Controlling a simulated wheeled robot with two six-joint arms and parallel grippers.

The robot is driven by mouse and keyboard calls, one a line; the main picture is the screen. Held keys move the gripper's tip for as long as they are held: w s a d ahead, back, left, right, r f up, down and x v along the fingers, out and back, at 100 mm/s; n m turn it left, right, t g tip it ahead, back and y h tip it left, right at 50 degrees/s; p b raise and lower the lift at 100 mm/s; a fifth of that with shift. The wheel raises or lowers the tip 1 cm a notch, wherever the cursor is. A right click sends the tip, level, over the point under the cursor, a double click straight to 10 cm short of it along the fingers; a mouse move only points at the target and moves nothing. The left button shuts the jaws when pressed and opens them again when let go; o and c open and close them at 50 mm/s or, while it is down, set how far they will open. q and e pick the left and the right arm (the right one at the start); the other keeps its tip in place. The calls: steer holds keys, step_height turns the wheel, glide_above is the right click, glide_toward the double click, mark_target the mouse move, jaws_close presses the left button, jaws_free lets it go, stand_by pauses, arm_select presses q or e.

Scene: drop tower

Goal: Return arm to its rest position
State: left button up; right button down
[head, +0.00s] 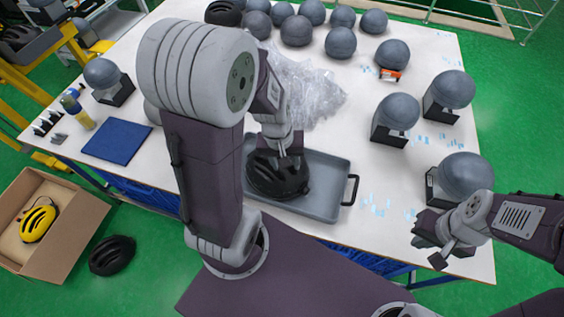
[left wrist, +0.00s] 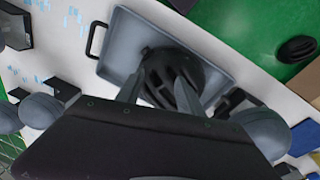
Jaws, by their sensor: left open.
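My left gripper (head: 287,150) is just above a black helmet (head: 277,178) that sits in a grey tray (head: 330,172) on the white table. In the left wrist view, my left gripper (left wrist: 158,92) has its two fingers apart over the helmet (left wrist: 178,82), with the vents between and beside them. I cannot tell whether the fingers touch the shell. The tray (left wrist: 122,62) shows around the helmet. My right gripper (head: 432,246) is at the table's front right, beside a grey headform (head: 464,176); its finger opening is unclear. My left arm hides part of the table and tray.
Several grey headforms stand along the table's back and right. Clear plastic wrap (head: 312,92) lies behind the tray. A blue mat (head: 117,142) and a bottle (head: 77,110) are at left. A cardboard box (head: 72,226) with a yellow helmet (head: 38,223) and a black helmet (head: 112,255) are on the green floor.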

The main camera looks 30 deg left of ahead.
arm_select(q)
steer(key=s+d+m+b, duration=0.1)
steer(key=s+d+f+m, duration=0.1)
steer(key=m, duration=0.1)
steer(key=s+d+f+m+b, duration=0.1)
steer(key=m, duration=0.1)
steer(key=shift+s+d+y+b, duration=0.15)
steer(key=shift+d+y+b, duration=0.05)
steer(key=shift+y+b, duration=0.15)
arm_select(e)
step_height(320, 180, down, 3)
steer(key=shift+s+d+r, duration=0.1)
steer(key=shift+r, duration=0.05)
